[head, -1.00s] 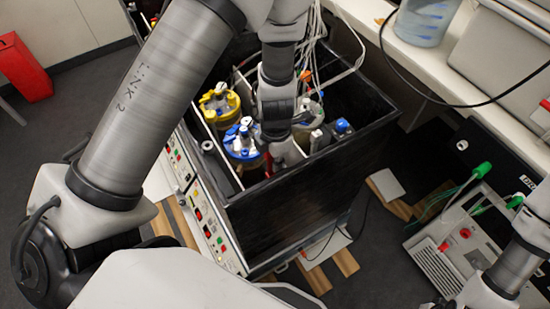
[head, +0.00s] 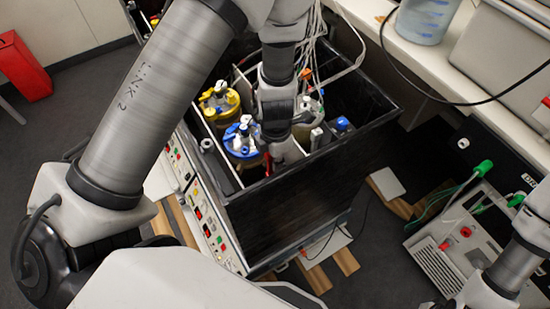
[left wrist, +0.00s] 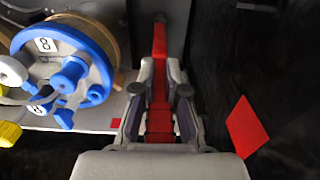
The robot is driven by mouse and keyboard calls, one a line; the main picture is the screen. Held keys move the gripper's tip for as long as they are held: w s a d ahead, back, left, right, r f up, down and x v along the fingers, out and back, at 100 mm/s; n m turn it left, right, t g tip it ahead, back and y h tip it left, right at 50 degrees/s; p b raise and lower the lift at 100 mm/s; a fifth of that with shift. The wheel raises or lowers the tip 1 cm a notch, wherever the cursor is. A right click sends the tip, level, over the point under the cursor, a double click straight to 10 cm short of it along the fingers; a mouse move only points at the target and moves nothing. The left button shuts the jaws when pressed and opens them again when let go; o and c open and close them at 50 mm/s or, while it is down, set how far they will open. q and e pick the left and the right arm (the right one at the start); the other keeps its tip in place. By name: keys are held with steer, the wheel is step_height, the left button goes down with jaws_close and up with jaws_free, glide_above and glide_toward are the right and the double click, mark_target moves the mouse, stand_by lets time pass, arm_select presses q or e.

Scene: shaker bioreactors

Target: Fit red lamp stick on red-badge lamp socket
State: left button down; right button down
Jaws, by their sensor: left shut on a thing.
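My left gripper (head: 280,152) reaches down into the front part of the black box (head: 290,205), beside the blue-lidded vessel. It is shut on the red lamp stick (left wrist: 160,112), which lies between its fingers and sticks out beyond them in the left wrist view. In the head view only a little red of the stick (head: 268,165) shows beside the fingers. In the left wrist view a small red square (left wrist: 115,122) is on the pale panel left of the fingers. A larger red patch (left wrist: 247,127) is on the dark surface to the right. I cannot make out the socket itself.
The blue-lidded vessel (head: 243,139) stands close to the left of the gripper. A yellow-lidded vessel (head: 219,100) stands behind it. Cables (head: 325,45) hang over the box. The box's black walls are close around the gripper. A grey device (head: 450,245) is on the right.

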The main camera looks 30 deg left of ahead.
arm_select(q)
steer(key=shift+f+b, duration=0.7)
steer(key=shift+f, duration=0.4)
stand_by(1.1)
steer(key=c, duration=1.1)
jaws_free()
steer(key=shift+c, duration=0.2)
steer(key=shift+r, duration=0.1)
step_height(320, 180, up, 12)
steer(key=shift+w, duration=0.1)
